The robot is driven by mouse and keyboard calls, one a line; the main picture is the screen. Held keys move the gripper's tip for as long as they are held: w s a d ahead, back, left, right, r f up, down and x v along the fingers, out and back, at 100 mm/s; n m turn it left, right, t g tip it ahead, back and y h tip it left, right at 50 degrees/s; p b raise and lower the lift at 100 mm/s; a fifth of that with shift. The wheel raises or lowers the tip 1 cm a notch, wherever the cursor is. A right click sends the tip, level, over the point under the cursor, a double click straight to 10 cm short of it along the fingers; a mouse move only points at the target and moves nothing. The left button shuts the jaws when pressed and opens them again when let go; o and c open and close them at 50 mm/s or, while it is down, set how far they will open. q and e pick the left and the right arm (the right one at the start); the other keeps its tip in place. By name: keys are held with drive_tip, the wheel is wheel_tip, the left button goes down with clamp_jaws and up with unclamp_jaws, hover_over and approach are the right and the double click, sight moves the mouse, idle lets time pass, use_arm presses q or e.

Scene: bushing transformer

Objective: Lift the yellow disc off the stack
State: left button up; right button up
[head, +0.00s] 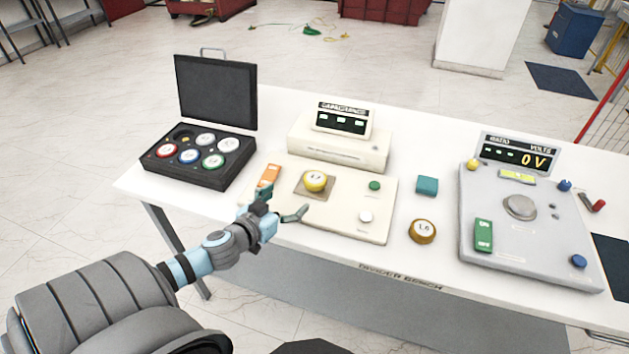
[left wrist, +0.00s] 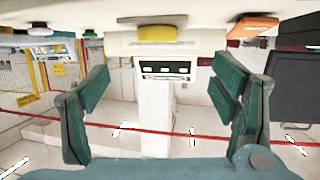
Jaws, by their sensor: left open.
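The yellow disc (head: 316,180) with a pale marked top sits on a square tan pad (head: 327,194) on the cream capacitance tester (head: 345,222). Whether anything is stacked under it I cannot tell. My left gripper (head: 284,204) is open and empty, in front of and slightly left of the disc, apart from it. In the left wrist view the scene looks upside down; the yellow disc (left wrist: 170,33) shows at the top centre, beyond and between the spread green fingers (left wrist: 168,105). My right gripper is not in view.
An orange switch (head: 269,175) stands close behind the left gripper. A black case (head: 215,100) of coloured discs is at the left. A gold-rimmed disc (head: 422,231) and a teal block (head: 427,186) lie to the right, before the grey voltage tester (head: 520,245).

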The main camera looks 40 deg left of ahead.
sight(313, 180)
use_arm(q)
drive_tip(key=b+x, duration=0.1)
drive_tip(key=x, duration=0.5)
drive_tip(key=b+x, duration=0.2)
drive_tip(key=x, duration=0.4)
drive_tip(key=shift+w+d+r+b, duration=0.15)
drive_tip(key=shift+w+d+b, duration=0.05)
drive_tip(key=shift+w+b, duration=0.15)
drive_tip(key=shift+w+r, duration=0.1)
drive_tip(key=c, duration=1.5)
drive_tip(key=shift+o, duration=0.2)
drive_tip(key=shift+r, duration=0.15)
